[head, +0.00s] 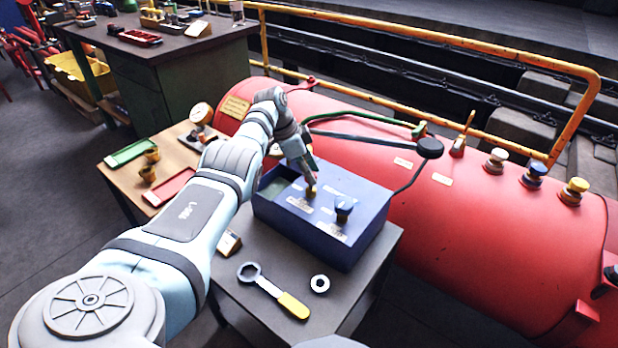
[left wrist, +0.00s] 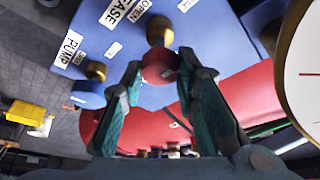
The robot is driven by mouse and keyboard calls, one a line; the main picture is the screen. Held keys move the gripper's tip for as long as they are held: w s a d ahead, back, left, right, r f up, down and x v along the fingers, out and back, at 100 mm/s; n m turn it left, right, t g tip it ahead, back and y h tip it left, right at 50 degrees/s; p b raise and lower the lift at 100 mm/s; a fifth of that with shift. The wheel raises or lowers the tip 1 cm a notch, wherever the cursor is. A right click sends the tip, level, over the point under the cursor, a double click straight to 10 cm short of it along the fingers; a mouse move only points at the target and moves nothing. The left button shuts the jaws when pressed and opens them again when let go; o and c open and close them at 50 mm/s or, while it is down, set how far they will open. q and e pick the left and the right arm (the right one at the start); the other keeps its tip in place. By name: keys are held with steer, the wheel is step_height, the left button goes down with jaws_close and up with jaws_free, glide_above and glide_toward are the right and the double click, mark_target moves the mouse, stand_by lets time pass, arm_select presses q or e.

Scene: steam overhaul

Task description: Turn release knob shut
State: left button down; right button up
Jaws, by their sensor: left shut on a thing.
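The blue control box (head: 345,242) stands on the small grey-topped bench. The release knob (left wrist: 160,66) is red on a brass stem, beside a label reading "OPEN" and a partly cut-off word in the left wrist view. My left gripper (head: 311,178) reaches down to the box top and is shut on this knob, with one fingertip on each side of it. In the head view the fingers hide the red cap, and only brass shows below them. The blue pump knob (head: 344,206) stands nearer the front; it also shows in the left wrist view (left wrist: 88,94).
A ring spanner with a yellow handle (head: 292,306) and a nut (head: 320,283) lie on the bench in front of the box. A large red tank (head: 450,230) with hoses and several valves lies behind. A round gauge (left wrist: 307,70) is close to the gripper's right in the wrist view.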

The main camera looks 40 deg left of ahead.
steer(key=shift+w+d, duration=0.15)
steer(key=shift+d, duration=0.15)
steer(key=shift+a, duration=0.1)
arm_select(q)
steer(key=c, duration=1.3)
jaws_free()
steer(key=shift+o, duration=0.3)
arm_select(e)
steer(key=shift+a, duration=0.25)
arm_select(q)
steer(key=shift+r, duration=0.1)
steer(key=v, duration=1.2)
